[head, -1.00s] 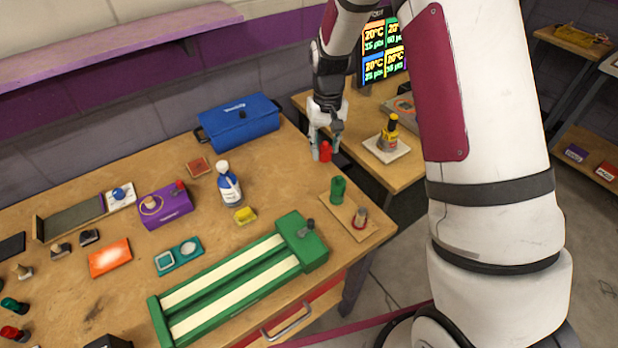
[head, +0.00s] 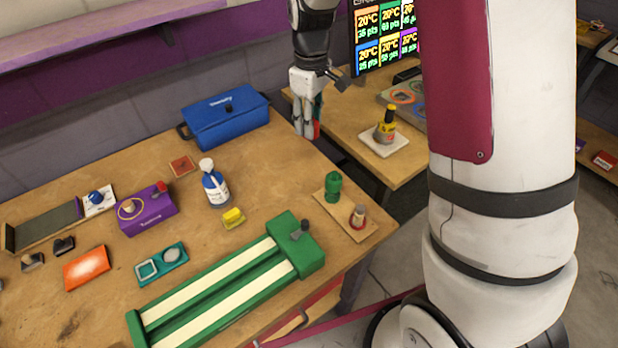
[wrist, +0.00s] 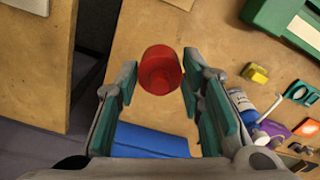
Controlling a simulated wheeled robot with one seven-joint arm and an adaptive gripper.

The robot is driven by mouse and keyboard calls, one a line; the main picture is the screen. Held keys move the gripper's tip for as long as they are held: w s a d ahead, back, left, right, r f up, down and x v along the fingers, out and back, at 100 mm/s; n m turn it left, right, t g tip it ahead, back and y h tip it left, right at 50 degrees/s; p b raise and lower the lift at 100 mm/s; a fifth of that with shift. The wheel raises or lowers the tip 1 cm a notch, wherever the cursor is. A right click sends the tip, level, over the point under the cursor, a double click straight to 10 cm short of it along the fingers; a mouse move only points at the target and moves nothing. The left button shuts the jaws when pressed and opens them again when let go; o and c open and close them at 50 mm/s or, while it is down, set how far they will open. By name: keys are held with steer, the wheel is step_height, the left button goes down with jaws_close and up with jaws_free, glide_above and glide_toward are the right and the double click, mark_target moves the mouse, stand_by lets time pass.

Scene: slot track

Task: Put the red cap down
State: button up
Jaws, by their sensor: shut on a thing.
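The red cap (wrist: 160,72) is a short round piece between the two teal-padded fingertips of my gripper (wrist: 158,80) in the wrist view. My gripper is shut on it. In the head view my gripper (head: 309,128) points down near the back right edge of the wooden table. Only a sliver of the red cap (head: 317,129) shows there beside the fingers, which hide the rest. I cannot tell how far the cap is above the tabletop.
A blue case (head: 228,122) stands left of my gripper. A green cylinder (head: 333,187) stands on a small board in front. A side table (head: 358,110) lies right, across a gap. Bare tabletop (head: 265,165) lies between the bottle (head: 215,186) and my gripper.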

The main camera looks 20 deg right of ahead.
steer(key=n+b, duration=0.1)
steer(key=n, duration=0.1)
steer(key=r+n+b, duration=0.1)
steer(key=n, duration=0.1)
steer(key=shift+r, duration=0.3)
steer(key=shift+s+f+n, duration=0.2)
steer(key=shift+f+n, duration=0.1)
step_height(320, 180, down, 16)
steer(key=shift+b, duration=1.1)
steer(key=shift+f, duration=0.2)
steer(key=o, duration=0.6)
steer(key=shift+o, duration=0.8)
steer(key=shift+r, duration=0.1)
